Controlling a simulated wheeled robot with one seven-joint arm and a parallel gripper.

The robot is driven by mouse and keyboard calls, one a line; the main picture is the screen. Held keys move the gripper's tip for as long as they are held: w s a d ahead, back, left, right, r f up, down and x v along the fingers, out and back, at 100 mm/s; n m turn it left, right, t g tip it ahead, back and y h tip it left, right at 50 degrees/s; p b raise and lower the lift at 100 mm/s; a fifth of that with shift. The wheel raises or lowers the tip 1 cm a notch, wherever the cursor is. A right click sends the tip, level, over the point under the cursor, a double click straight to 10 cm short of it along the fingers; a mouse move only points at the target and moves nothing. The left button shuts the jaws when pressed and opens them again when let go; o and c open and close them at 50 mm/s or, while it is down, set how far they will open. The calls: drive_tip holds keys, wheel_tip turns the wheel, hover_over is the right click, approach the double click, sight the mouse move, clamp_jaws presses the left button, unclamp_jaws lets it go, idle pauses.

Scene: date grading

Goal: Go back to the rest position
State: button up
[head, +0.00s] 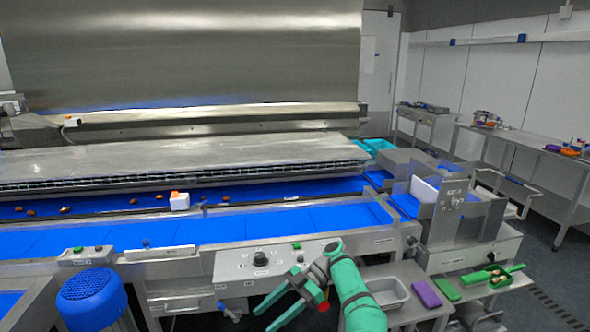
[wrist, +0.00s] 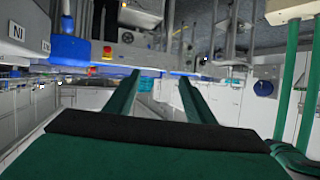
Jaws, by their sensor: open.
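My gripper (head: 291,300) is green and shows in the head view at the lower middle, in front of the steel control panel (head: 262,262) of the conveyor. Its two fingers are spread apart with nothing between them. In the wrist view the two green fingers (wrist: 160,88) also stand apart and empty. That view looks tilted, with the machine's underside and the room behind the fingers. My green forearm rises to the right of the gripper in the head view. I cannot tell whether a finger touches the panel.
Several brown dates (head: 65,210) lie on the far blue belt (head: 240,190). A near blue belt (head: 200,228) runs along the front. A grey tray (head: 388,292), a purple block (head: 426,293) and a green block (head: 447,288) sit to the right. A blue motor cover (head: 90,297) stands at left.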

drive_tip(key=s+a+f+m, duration=0.2)
drive_tip(key=s+a+f, duration=0.4)
drive_tip(key=a+f, duration=0.45)
drive_tip(key=s+a+f+m, duration=0.1)
drive_tip(key=s+a+f, duration=0.5)
drive_tip(key=a+f, duration=0.45)
drive_tip(key=s+a+f+m+t+y, duration=0.3)
drive_tip(key=s+a+f+m+t, duration=0.7)
drive_tip(key=s+a, duration=0.4)
drive_tip(key=s+d+r+m+t+h, duration=0.1)
drive_tip(key=s+d+m+t+h, duration=0.25)
drive_tip(key=d, duration=0.55)
drive_tip(key=s+d+r+m+t+h, duration=0.1)
drive_tip(key=s+d+m+t+h, duration=0.3)
drive_tip(key=d, duration=0.4)
drive_tip(key=s+d+r+m+t+h, duration=0.1)
drive_tip(key=s+d+m+t+h, duration=0.25)
drive_tip(key=d, duration=0.55)
drive_tip(key=s+d+r+t+h, duration=0.1)
drive_tip(key=s+d+r, duration=0.5)
drive_tip(key=d+r, duration=0.2)
drive_tip(key=s+d+r+h, duration=0.2)
drive_tip(key=s+d+r, duration=0.3)
drive_tip(key=r, duration=0.6)
drive_tip(key=d, duration=0.2)
drive_tip(key=shift+s+d+t, duration=0.35)
drive_tip(key=shift+d+t, duration=0.05)
